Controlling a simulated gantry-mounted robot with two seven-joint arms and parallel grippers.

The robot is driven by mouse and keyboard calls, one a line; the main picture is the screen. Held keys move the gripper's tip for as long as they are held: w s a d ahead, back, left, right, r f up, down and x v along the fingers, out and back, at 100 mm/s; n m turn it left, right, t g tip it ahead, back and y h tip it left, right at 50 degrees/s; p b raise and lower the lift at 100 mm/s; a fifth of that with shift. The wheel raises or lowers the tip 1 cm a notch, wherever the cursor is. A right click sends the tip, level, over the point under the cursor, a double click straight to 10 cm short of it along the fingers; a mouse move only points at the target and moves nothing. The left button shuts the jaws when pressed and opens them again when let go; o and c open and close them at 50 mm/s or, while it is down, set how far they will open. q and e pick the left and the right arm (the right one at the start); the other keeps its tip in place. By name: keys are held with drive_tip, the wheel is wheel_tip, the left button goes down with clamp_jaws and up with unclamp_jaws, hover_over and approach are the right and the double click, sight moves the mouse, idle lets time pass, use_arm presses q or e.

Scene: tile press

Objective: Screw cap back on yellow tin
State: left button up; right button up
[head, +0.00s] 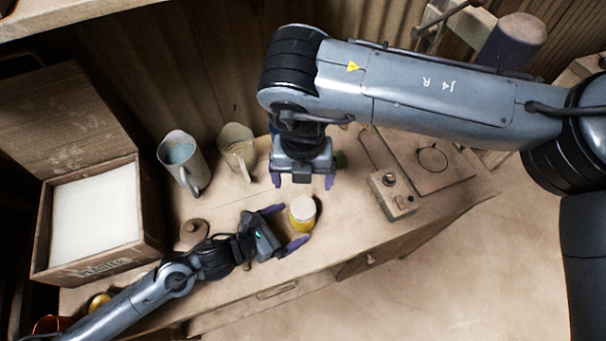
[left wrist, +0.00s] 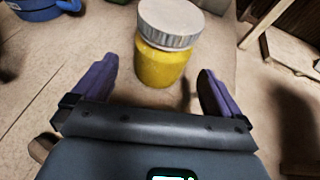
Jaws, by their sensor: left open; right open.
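The yellow tin (head: 300,222) stands upright near the front edge of the wooden table. Its pale ridged cap (left wrist: 171,22) sits on top of the yellow body (left wrist: 160,66); I cannot tell how tightly it is screwed. The cap also shows in the head view (head: 303,207). My left gripper (head: 286,226) is open beside the tin, with its purple fingers pointing toward it. In the left wrist view the tin stands just ahead of the spread fingertips (left wrist: 157,68). My right gripper (head: 302,181) is open and empty, pointing down above and behind the tin.
An open wooden box (head: 148,210) with pale contents stands at left. Two jugs, one bluish (head: 182,160) and one beige (head: 238,150), stand behind. A round brown lid-like piece (head: 194,231) lies near my left arm. A wooden block with a knob (head: 393,192) is at right.

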use_arm(q)
drive_tip(key=v, duration=0.5)
drive_tip(key=shift+s+a+r, duration=0.1)
drive_tip(key=shift+s+a, duration=0.1)
idle(0.4)
